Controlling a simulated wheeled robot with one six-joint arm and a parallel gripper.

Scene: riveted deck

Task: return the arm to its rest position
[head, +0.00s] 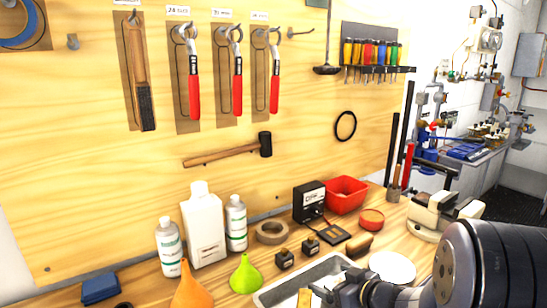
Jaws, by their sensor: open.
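My arm comes in from the lower right. My gripper (326,293) is low in the picture, over the grey metal tray (272,297) at the front of the bench. Its jaws are small here and partly cut off by the bottom edge; they are open. A small tan piece (304,298) shows beside the jaws at the tray; I cannot tell whether it touches them.
An orange funnel (191,290), a green funnel (246,275) and white bottles (204,228) stand left of the tray. A red bin (346,194), a black meter (309,202) and a beige vise (440,213) stand behind. Tools hang on the wooden board (90,190).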

